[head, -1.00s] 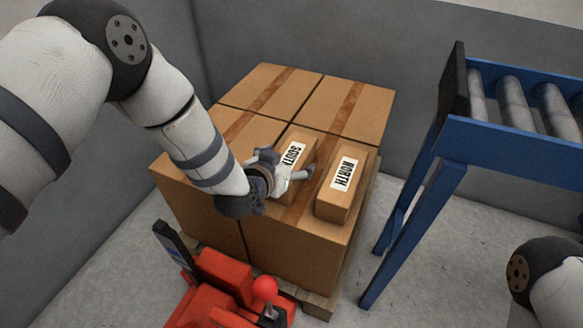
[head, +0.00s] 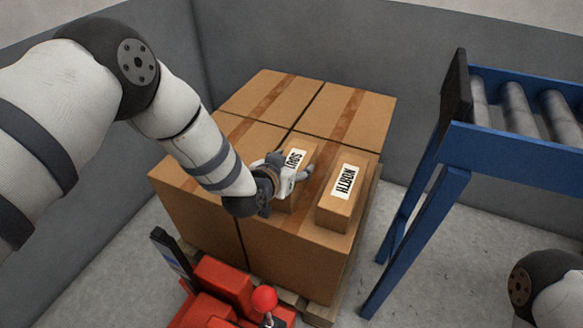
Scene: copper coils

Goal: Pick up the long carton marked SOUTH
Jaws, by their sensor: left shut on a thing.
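The long carton marked SOUTH (head: 301,146) lies on top of the stacked large boxes, its label partly hidden by my gripper. My left gripper (head: 291,178) is shut on the SOUTH carton, with its fingers across the near part of it. I cannot tell whether the carton is clear of the boxes below. The long carton marked NORTH (head: 341,199) lies just to the right, apart from it. My right arm shows at the lower right edge, but its gripper is out of view.
Several large taped boxes (head: 290,251) stand on a wooden pallet (head: 318,312). A red pallet jack (head: 222,284) is in front. A blue roller conveyor (head: 520,150) stands at the right, with a strip of bare floor before it. Grey walls close the back and left.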

